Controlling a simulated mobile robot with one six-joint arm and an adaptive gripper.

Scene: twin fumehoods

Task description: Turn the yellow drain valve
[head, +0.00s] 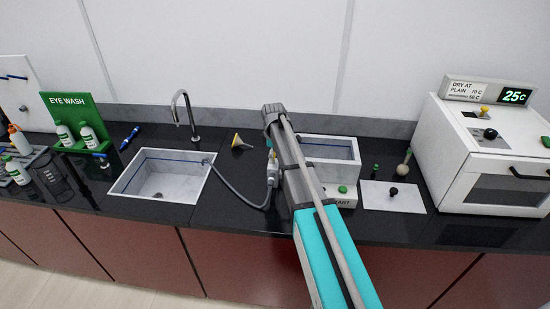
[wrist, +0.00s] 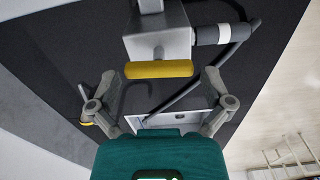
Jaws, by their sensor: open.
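The yellow drain valve handle (wrist: 159,69) is a short bar lying crosswise on the front of a grey, box-shaped valve body (wrist: 157,40) in the wrist view. My gripper (wrist: 160,78) is open. One finger is on each side of the handle, with a gap at both ends, and I see no contact. How far the fingertips reach in depth is hard to tell. In the head view my arm covers the yellow handle, and my gripper cannot be made out there.
A dark hose (head: 237,190) runs from the valve area to the sink (head: 160,175). A basin (head: 332,150) stands right of my arm, above a box with a green button (head: 343,189). A white oven (head: 490,150) is far right.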

